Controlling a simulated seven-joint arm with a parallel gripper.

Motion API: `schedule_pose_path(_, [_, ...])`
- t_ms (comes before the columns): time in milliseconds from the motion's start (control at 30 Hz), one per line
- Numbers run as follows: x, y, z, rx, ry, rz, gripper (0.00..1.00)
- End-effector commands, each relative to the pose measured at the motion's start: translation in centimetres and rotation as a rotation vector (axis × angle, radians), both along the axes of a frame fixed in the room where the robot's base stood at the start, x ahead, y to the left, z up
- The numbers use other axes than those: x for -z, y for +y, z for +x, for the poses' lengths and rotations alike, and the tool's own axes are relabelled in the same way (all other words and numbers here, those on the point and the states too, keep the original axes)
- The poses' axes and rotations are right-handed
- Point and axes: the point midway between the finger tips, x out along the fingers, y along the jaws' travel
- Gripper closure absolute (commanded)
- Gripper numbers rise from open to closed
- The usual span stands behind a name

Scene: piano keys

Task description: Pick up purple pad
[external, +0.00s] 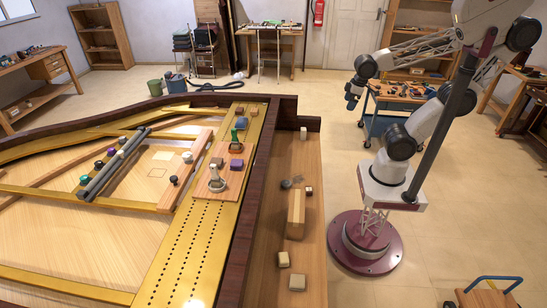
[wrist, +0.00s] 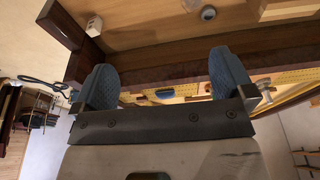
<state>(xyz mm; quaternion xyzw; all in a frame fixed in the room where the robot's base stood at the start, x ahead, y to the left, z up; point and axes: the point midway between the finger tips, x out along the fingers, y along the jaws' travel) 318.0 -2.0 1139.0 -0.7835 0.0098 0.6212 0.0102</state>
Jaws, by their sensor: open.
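A small purple pad (external: 236,164) lies on the light wooden board inside the piano, beside a brown block (external: 222,161). A blue-purple piece, possibly this pad, shows between my fingers in the wrist view (wrist: 165,92), well beyond them. My gripper (external: 351,101) is raised to the right of the piano, apart from the pad. In the wrist view its two blue fingers (wrist: 165,75) are spread wide with nothing held.
The piano's dark rim (external: 262,160) stands between my arm and the board. Wooden blocks (external: 296,213) sit on the side shelf. A blue cart (external: 390,122) is behind my gripper.

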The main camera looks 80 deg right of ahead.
Motion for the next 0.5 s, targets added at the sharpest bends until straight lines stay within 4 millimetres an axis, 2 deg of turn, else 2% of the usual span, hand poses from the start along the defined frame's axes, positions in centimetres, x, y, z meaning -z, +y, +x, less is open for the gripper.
schedule_pose_path(267, [-0.2,1.9,2.9,0.087,0.031,0.113,0.00])
schedule_pose_path(500, [-0.5,5.2,7.8,0.243,0.093,0.299,0.00])
